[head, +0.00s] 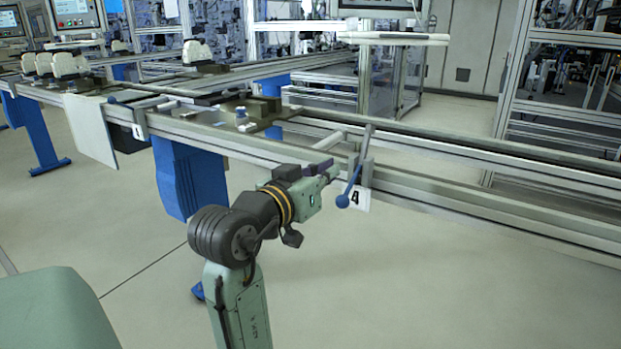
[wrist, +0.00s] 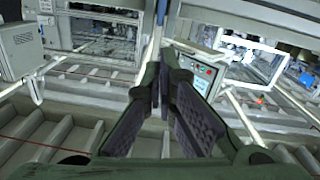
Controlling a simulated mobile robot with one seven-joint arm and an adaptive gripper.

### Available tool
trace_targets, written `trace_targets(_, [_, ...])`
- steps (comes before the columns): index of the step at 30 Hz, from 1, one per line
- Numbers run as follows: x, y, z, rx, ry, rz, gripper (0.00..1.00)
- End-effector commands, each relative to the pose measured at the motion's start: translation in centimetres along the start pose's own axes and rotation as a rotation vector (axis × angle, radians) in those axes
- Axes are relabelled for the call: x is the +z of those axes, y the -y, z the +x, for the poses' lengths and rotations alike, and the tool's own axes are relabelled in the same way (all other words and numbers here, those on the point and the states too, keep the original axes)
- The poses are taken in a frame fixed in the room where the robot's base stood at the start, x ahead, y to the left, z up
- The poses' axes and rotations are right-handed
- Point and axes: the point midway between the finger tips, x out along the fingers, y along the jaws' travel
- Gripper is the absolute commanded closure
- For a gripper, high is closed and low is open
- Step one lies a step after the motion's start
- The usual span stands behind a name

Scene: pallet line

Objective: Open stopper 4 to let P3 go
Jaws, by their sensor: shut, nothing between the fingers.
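Stopper 4 stands on the near conveyor rail, with its white "4" label (head: 360,198) and a grey upright (head: 368,143). Its lever slants down toward me and ends in a blue knob (head: 342,201) beside the label. My gripper (head: 332,168) is just left of the lever, at about rail height. No contact with the lever can be made out. In the wrist view my gripper (wrist: 166,55) has its fingertips together, with nothing seen held. A small blue-and-white piece (head: 241,117) sits on the line to the left. I cannot tell which pallet is P3.
Another blue-knobbed lever (head: 113,100) is on the rail at left, near a white panel (head: 90,128). Several white loads (head: 66,66) stand farther back on the line. The conveyor right of stopper 4 looks empty. The floor (head: 420,290) in front is clear.

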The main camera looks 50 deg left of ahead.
Motion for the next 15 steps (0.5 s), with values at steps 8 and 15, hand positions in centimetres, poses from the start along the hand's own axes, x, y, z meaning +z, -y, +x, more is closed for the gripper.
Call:
trace_targets(8, [3.1, 0.1, 1.8, -0.001, 0.001, -0.002, 1.00])
trace_targets(15, [3.9, 0.0, 2.0, -0.001, -0.001, 0.000, 1.00])
